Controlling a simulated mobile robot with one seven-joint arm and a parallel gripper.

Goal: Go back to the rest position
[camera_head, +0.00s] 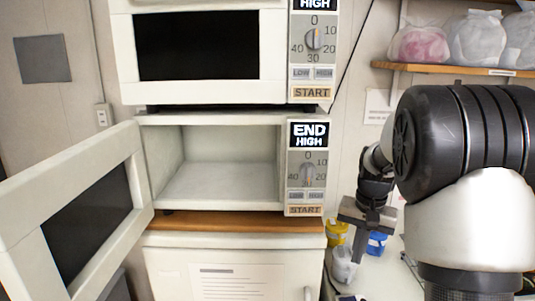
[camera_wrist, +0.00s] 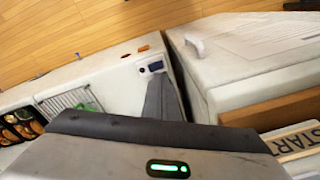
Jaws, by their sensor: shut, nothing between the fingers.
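My gripper (camera_head: 359,246) hangs at the right of the lower microwave, below its own wrist, with its fingers pointing down. It is shut and empty. In the wrist view its grey body fills the bottom, and the dark closed fingers (camera_wrist: 158,80) point toward a white surface. The large black and white arm link at the right of the head view is mine.
The lower microwave (camera_head: 294,180) has its door (camera_head: 136,150) swung open to the left; its cavity is empty. Another microwave (camera_head: 125,60) is above. Yellow (camera_head: 337,231) and blue (camera_head: 377,243) containers are near my gripper. Bento trays (camera_wrist: 20,125) lie at left.

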